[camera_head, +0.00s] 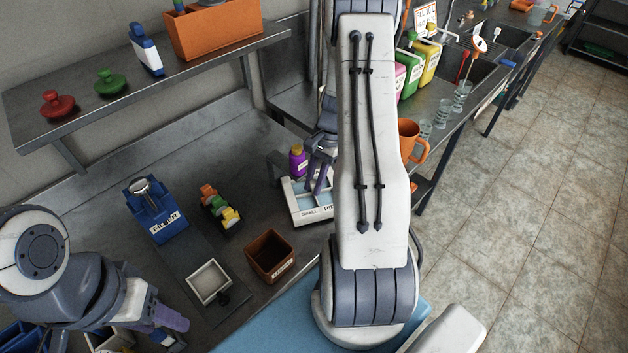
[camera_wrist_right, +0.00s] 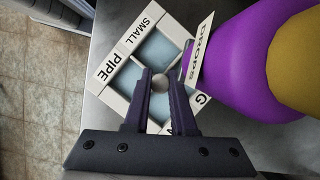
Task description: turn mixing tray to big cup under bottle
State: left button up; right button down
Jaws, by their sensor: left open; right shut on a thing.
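The white mixing tray (camera_head: 292,208) sits on the steel bench, with pale blue compartments and wall labels. In the right wrist view, the mixing tray (camera_wrist_right: 106,71) shows "SMALL" and "PIPE" on its walls and a partly hidden label ending in "G". My right gripper (camera_wrist_right: 160,80) is shut on the round grey knob at the tray's middle; my right gripper (camera_head: 318,180) is partly covered by my arm in the head view. The purple bottle (camera_head: 298,161) with a yellow cap stands behind the tray; the bottle (camera_wrist_right: 235,70) is close beside the tray's corner. My left gripper (camera_head: 170,320) is open, low at left.
A brown box (camera_head: 270,257), a small white tray (camera_head: 208,282), a blue labelled holder (camera_head: 157,215) and a rack of coloured items (camera_head: 221,210) stand left of the mixing tray. An orange mug (camera_head: 411,140) stands to the right. A shelf (camera_head: 150,85) hangs above the bench.

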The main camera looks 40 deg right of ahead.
jog(key=shift+n, duration=0.5)
jog(key=c, duration=0.7)
grip_release()
jog(key=shift+c, duration=0.2)
jog(key=b+v, duration=0.1)
jog(key=v, duration=0.9)
jog(key=shift+w+r+b, duration=0.15)
jog(key=shift+r+b, duration=0.15)
jog(key=shift+d, duration=0.1)
